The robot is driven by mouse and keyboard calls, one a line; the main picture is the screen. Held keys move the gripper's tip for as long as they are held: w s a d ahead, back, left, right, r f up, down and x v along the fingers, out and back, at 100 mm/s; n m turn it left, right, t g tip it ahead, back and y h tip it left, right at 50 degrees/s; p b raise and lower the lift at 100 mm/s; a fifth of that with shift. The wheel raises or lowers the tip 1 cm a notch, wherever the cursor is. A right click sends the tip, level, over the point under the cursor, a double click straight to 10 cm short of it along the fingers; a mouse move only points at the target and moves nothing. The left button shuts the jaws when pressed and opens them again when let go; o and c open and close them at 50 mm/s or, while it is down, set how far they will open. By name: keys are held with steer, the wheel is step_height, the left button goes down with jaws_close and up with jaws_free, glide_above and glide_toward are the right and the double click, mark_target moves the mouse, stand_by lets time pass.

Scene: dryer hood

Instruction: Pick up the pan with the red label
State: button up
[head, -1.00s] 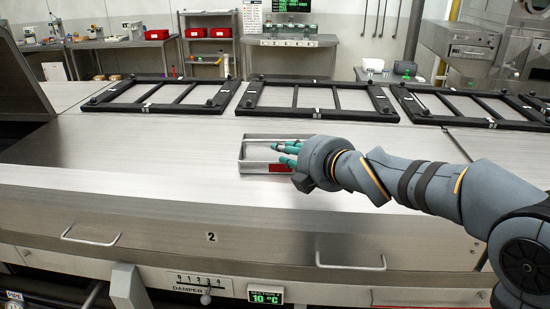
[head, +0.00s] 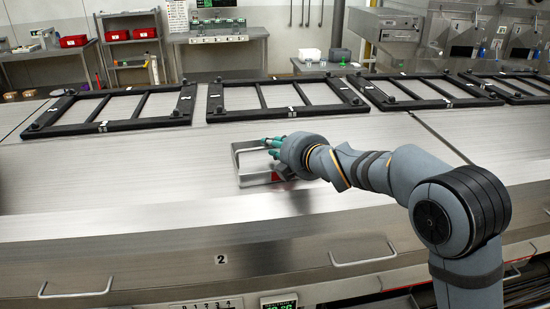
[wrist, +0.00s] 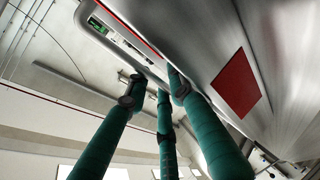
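The pan (head: 237,163) is a shallow, open metal tray with a red label (head: 277,177) on its near wall. It is on or just above the flat steel surface; I cannot tell if it touches. My gripper (head: 268,148) is at the pan's right part, with its green fingers reaching left over the opening. My wrist and hand hide the pan's right end. In the wrist view, the green fingers (wrist: 155,90) are spread apart, beside a metal wall with a red label (wrist: 237,84). Whether they grip the pan's wall is not clear.
Black rectangular frames (head: 283,114) lie in a row behind the pan. The steel surface (head: 120,190) is clear to the left and in front. Handles (head: 362,258) line its front. A bench (head: 215,38) and shelves with red bins stand at the back.

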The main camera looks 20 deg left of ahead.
steer(key=shift+r, duration=0.1)
jaws_close()
stand_by(0.6)
